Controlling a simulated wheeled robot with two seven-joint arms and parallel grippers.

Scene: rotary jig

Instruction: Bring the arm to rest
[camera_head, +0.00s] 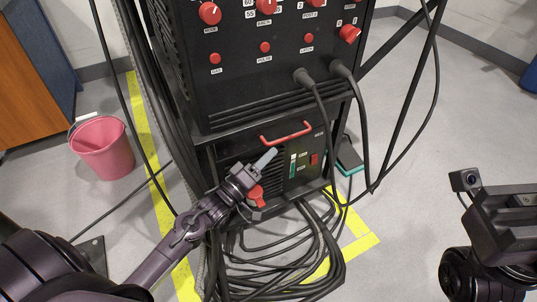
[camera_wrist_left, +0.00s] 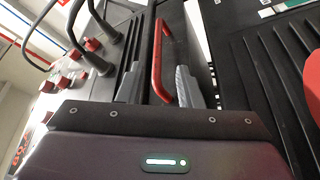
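My left arm (camera_head: 180,235) comes in from the lower left in the head view. Its gripper (camera_head: 263,162) is in front of the lower unit of a black machine (camera_head: 222,152), just below a red bar handle (camera_head: 286,133). In the left wrist view the two grey fingers of the left gripper (camera_wrist_left: 157,78) stand apart. The red handle (camera_wrist_left: 162,65) shows between them in the picture; I cannot tell contact, but they are not closed on it. My right arm (camera_head: 500,225) is at the right edge, and its fingers do not show.
The machine's upper unit carries several red knobs (camera_head: 209,13) and plugged cables (camera_head: 318,92). Coiled black cables (camera_head: 290,265) lie on the floor below. Yellow tape (camera_head: 352,240) marks the floor. A pink bucket (camera_head: 103,150) stands at left. Grey floor is clear at right.

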